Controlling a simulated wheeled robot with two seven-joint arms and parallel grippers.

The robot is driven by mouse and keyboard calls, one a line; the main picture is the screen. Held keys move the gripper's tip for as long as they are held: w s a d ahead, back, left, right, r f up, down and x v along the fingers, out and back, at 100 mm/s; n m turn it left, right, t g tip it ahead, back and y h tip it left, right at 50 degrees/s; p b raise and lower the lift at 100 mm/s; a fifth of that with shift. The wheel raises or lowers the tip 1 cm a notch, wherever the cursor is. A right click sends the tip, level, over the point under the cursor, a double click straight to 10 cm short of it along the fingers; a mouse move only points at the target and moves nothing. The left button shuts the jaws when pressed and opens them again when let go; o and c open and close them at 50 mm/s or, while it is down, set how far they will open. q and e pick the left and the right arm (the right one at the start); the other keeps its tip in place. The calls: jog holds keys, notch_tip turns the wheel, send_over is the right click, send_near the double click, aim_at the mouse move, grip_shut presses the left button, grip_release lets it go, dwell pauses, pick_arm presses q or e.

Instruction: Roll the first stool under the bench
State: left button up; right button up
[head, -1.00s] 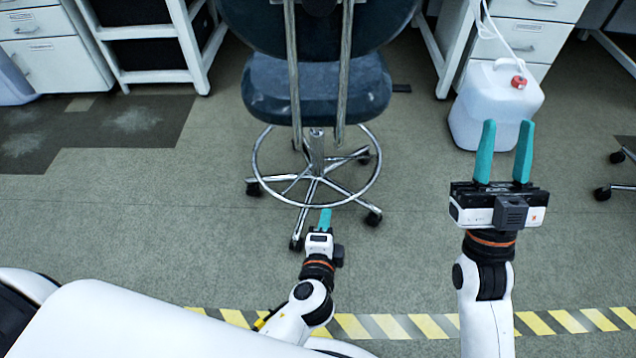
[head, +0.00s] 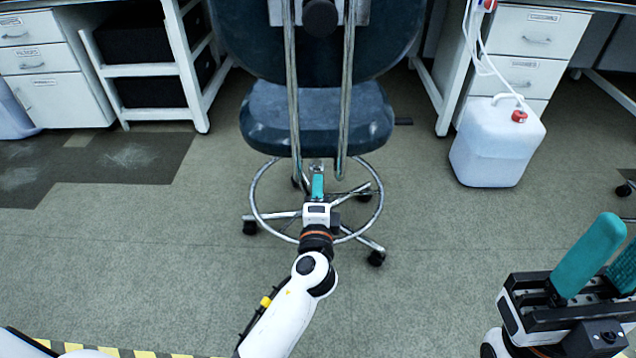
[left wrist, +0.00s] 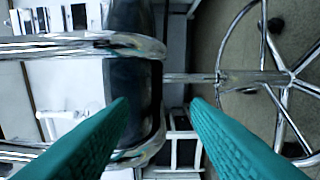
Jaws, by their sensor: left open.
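The stool (head: 318,115) has a dark blue seat and backrest, two chrome back bars, a chrome foot ring and a wheeled base. It stands upright on the floor in front of the gap in the bench (head: 189,65). My left gripper (head: 318,184) is just below the seat's near edge, over the foot ring. In the left wrist view my left gripper (left wrist: 160,104) is open, with the stool's chrome bars and dark seat edge (left wrist: 134,70) ahead of the fingers. No grip shows. My right gripper (head: 608,250) is open and empty at the lower right, away from the stool.
A white jug (head: 497,150) with a red cap and tubing stands on the floor right of the stool, before white drawers (head: 525,40). Shelving with black boxes (head: 150,85) is at the left. Another stool's caster shows at the right edge (head: 624,189). The floor between is clear.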

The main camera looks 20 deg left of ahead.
pick_arm(q)
jog(key=shift+x, duration=1.9)
grip_shut()
jog(key=shift+s+f, duration=0.1)
jog(key=shift+f, duration=0.1)
